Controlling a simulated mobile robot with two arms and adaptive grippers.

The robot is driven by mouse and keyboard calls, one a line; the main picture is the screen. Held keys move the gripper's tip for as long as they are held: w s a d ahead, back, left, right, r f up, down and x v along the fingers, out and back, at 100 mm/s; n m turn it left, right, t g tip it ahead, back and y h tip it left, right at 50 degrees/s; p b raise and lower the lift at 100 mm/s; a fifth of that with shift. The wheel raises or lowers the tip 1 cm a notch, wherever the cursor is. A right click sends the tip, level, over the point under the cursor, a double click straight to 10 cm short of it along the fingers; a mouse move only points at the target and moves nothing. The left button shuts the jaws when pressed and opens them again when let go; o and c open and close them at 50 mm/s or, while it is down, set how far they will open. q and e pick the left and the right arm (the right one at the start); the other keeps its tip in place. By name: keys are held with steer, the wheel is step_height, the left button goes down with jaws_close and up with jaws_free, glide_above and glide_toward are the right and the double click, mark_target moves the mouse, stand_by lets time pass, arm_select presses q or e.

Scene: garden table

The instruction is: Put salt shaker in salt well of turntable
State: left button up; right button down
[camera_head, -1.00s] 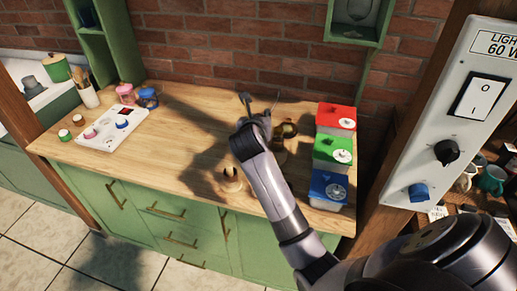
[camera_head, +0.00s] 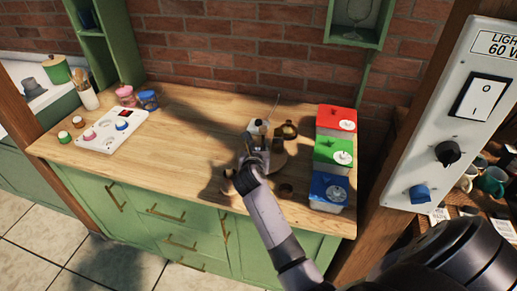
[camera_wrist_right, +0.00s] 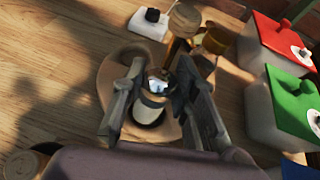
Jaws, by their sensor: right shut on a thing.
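My right gripper (camera_head: 256,142) is over the left part of the round wooden turntable (camera_head: 276,166) on the counter. In the right wrist view my right gripper (camera_wrist_right: 155,88) is shut on the salt shaker (camera_wrist_right: 153,101), a small pale cylinder with a shiny top. The turntable (camera_wrist_right: 108,72) lies under the shaker there. A dark round shape by the shaker's base may be a well or shadow; I cannot tell whether the shaker is inside it. In the head view my gripper mostly hides the shaker. My left gripper is not in view.
A brass pot (camera_head: 288,130) stands at the turntable's back. Red (camera_head: 336,117), green (camera_head: 333,153) and blue (camera_head: 328,190) lidded boxes line the right. A small wooden cup (camera_head: 286,191) is in front. A white box with a black knob (camera_wrist_right: 148,26) stands behind.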

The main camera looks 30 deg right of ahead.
steer(key=c, duration=1.3)
jaws_free()
steer(key=shift+r, duration=0.1)
steer(key=v, duration=1.2)
